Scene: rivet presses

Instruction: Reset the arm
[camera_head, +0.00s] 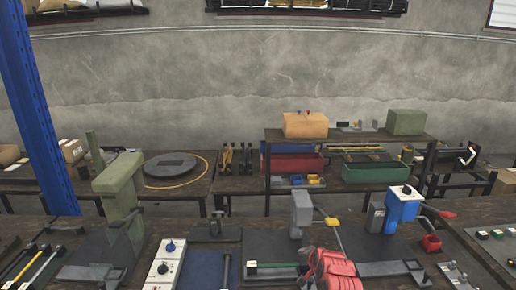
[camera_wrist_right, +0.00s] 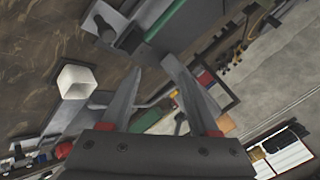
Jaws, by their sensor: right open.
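My right gripper (camera_wrist_right: 151,66) shows in the right wrist view with its two grey fingers spread apart and nothing between them. The view is tilted, with a dark worktop and bench fittings beyond the fingers. I cannot make out my right gripper for certain in the head view. My left gripper is in neither view. In the head view a green press (camera_head: 122,190) stands at the left of the front bench, a grey press (camera_head: 301,212) near the middle and a blue press (camera_head: 402,208) at the right.
A white control box (camera_head: 165,262) and a blue mat (camera_head: 205,270) lie on the front bench. A red padded shape (camera_head: 335,270) is at its front edge. Behind stand a shelf with a red bin (camera_head: 292,164) and a green bin (camera_head: 375,173). A blue post (camera_head: 35,110) rises at left.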

